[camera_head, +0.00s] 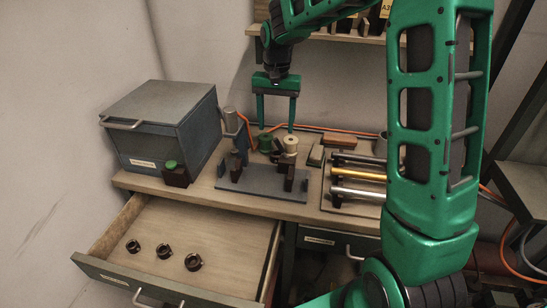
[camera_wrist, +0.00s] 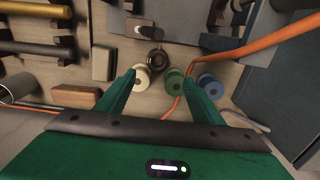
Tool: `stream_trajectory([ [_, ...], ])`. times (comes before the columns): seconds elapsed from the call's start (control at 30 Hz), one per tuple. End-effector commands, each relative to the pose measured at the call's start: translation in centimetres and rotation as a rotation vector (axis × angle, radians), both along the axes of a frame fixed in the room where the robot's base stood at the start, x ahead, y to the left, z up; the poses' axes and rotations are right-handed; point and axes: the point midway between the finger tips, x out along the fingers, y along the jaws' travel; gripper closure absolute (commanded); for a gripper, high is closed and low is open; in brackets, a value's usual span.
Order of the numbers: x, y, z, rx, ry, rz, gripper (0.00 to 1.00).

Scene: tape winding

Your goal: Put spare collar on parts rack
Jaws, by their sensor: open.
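Three dark collars lie in the open drawer: a left one (camera_head: 133,246), a middle one (camera_head: 164,251) and a right one (camera_head: 194,262). I cannot tell which one is the spare. A wall shelf (camera_head: 345,37) with dark parts and an A3 tag is at the top; it may be the parts rack. My gripper (camera_head: 277,123) is open, pointing down over the back of the bench. In the wrist view, its fingers (camera_wrist: 160,82) are apart, with a cream spool (camera_wrist: 141,77) and a green spool (camera_wrist: 174,80) near the tips. I see nothing held.
A grey fixture (camera_head: 262,187) stands on the bench, with a tray of rods (camera_head: 358,183) to its right. A grey cabinet (camera_head: 160,125) and a green button (camera_head: 171,164) are at left. An orange cable (camera_wrist: 240,45) runs beside a blue spool (camera_wrist: 207,88). The drawer (camera_head: 225,232) has free floor.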

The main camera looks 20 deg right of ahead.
Motion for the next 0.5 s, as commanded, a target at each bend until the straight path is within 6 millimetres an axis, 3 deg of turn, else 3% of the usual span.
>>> stream_trajectory([
  [0.3, -0.1, 0.0, -4.4, -0.001, 0.003, 0.0, 0.39],
  [0.5, -0.2, -0.1, -5.5, 0.0, 0.001, 0.0, 0.39],
])
